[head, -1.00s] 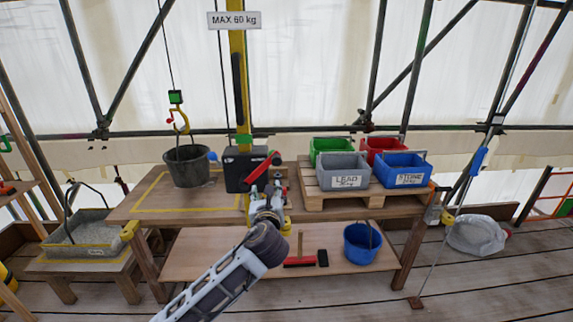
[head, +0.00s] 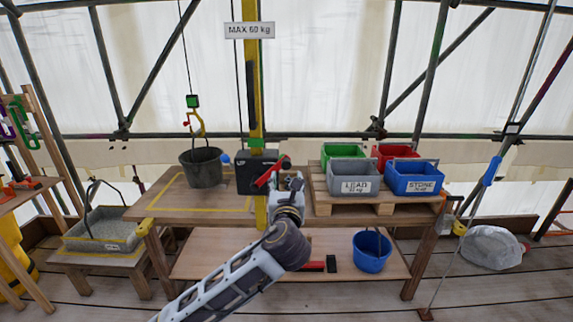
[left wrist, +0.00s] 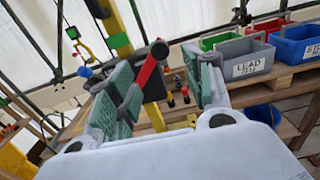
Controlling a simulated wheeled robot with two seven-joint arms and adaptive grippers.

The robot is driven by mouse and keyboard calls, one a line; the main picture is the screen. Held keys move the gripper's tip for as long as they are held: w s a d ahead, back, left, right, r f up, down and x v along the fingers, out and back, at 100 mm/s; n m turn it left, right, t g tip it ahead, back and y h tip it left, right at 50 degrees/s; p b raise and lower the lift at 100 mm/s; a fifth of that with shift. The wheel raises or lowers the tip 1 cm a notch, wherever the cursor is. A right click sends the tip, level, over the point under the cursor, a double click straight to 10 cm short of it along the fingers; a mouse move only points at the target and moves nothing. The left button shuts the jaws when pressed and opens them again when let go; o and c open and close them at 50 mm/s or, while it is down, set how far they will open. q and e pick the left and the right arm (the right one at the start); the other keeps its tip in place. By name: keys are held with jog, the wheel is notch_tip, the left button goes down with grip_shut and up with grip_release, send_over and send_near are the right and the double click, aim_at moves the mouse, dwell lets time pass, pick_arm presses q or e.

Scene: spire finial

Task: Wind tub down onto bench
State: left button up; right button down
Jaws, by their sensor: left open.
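The dark tub (head: 202,168) hangs upright from a yellow hook (head: 196,122) on a cable, over the left part of the bench (head: 160,208). I cannot tell whether its base touches the bench top. Right of it, the black winch box (head: 247,178) sits on a yellow post, with a red crank handle (head: 270,172). My left gripper (head: 278,180) is at the handle, partly hidden by its own wrist. In the left wrist view its green-padded jaws (left wrist: 165,95) are open, with the red handle (left wrist: 148,66) showing between them. My right gripper is out of view.
A pallet (head: 340,205) on the bench's right holds lead (head: 354,186) and stone (head: 414,184) crates, with green and red ones behind. A blue bucket (head: 371,262) stands on the lower shelf. A grey tray (head: 103,243) stands at left. The yellow outline (head: 190,209) on the bench looks clear in front.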

aim_at(286, 166)
pick_arm(q)
jog(key=w, duration=0.5)
jog(key=shift+w, duration=0.4)
jog(key=shift+w+p, duration=0.4)
jog(key=shift+w, duration=3.05)
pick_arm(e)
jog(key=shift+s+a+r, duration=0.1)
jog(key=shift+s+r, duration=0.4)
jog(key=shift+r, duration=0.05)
